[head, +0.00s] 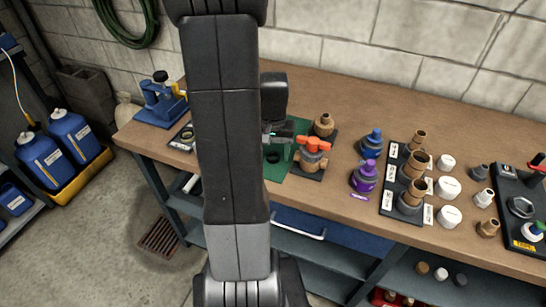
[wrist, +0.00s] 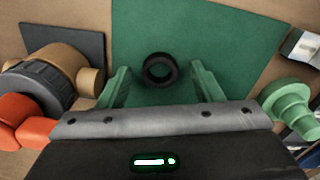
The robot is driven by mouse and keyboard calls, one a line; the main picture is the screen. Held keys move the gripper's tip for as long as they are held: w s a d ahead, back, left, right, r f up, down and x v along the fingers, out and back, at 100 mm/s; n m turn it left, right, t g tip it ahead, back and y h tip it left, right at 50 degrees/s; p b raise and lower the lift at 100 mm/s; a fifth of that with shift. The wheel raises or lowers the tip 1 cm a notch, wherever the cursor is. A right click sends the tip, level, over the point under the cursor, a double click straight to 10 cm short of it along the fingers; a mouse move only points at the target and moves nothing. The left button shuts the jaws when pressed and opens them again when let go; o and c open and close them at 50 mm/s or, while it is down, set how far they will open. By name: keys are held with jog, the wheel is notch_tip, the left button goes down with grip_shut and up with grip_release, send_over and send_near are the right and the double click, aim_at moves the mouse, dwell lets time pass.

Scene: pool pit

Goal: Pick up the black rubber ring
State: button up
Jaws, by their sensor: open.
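The black rubber ring (wrist: 160,70) lies flat on a green mat (wrist: 215,40) in the wrist view. In the head view the ring (head: 273,157) shows small on the mat, just right of my arm. My gripper (wrist: 160,80) is open, its two green fingers apart on either side of the ring in the picture. The ring lies between the fingertips as seen from the wrist, and I cannot tell how high the fingers are above the mat. Nothing is held. In the head view my arm hides part of the mat.
A valve with an orange handle (head: 313,148) stands close right of the mat.

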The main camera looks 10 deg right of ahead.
jog(key=c, duration=1.1)
jog(key=shift+o, duration=0.2)
notch_tip(320, 180, up, 10)
jog(key=shift+o, duration=0.6)
jog(key=shift+c, duration=0.3)
